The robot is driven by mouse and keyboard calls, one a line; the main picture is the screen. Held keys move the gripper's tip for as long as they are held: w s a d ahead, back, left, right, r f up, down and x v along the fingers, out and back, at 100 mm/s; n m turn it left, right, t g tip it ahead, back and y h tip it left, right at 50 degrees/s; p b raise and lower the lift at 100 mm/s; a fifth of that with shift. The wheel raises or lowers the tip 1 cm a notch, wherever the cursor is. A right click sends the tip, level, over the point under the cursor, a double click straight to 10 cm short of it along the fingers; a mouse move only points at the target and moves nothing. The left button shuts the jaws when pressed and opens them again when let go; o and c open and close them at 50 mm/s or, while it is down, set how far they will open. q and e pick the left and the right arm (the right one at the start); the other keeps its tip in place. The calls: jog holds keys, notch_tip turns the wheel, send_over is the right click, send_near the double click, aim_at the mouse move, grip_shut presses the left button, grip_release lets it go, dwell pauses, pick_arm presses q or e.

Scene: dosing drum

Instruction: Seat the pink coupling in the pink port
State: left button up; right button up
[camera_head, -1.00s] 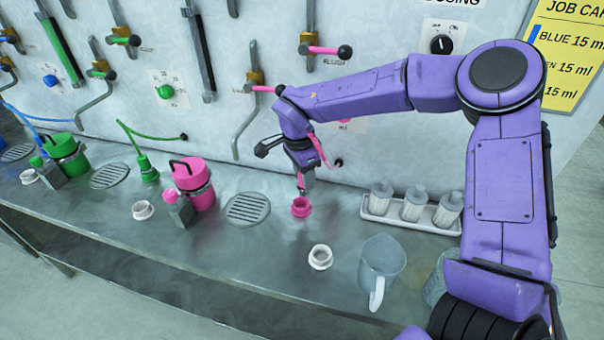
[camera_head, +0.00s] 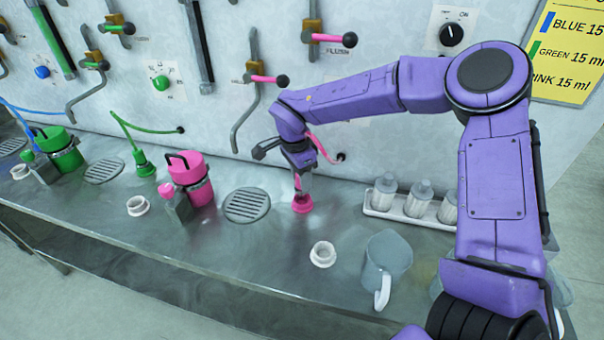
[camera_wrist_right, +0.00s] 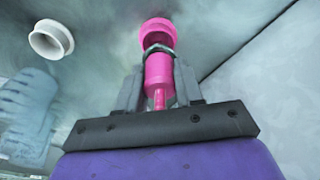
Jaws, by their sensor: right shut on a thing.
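The pink coupling (camera_wrist_right: 158,72) is gripped between the jaws of my right gripper (camera_wrist_right: 159,70) in the right wrist view, with a thin pink hose end behind it. Its front end meets the wide pink port (camera_wrist_right: 158,34). In the head view my right gripper (camera_head: 299,178) points down, with the coupling (camera_head: 298,184) upright in it, right over the pink port (camera_head: 302,205) on the bench. The two look in contact and lined up; how deep the coupling sits is hidden. My left gripper is not in view.
A white port (camera_head: 323,254) and a clear jug (camera_head: 386,262) stand nearer the front edge. A white tray (camera_head: 400,213) with several bottles is to the right. A round drain grate (camera_head: 247,205) and a pink canister (camera_head: 192,180) are to the left. The panel wall rises behind.

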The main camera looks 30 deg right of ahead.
dwell(0.3)
jog(key=shift+f+p, duration=0.1)
jog(key=shift+p, duration=0.3)
jog(key=shift+f, duration=0.15)
jog(key=shift+f, duration=0.5)
jog(key=shift+f, duration=0.1)
jog(key=shift+f, duration=0.7)
jog(key=o, duration=1.2)
jog(key=shift+c, duration=0.2)
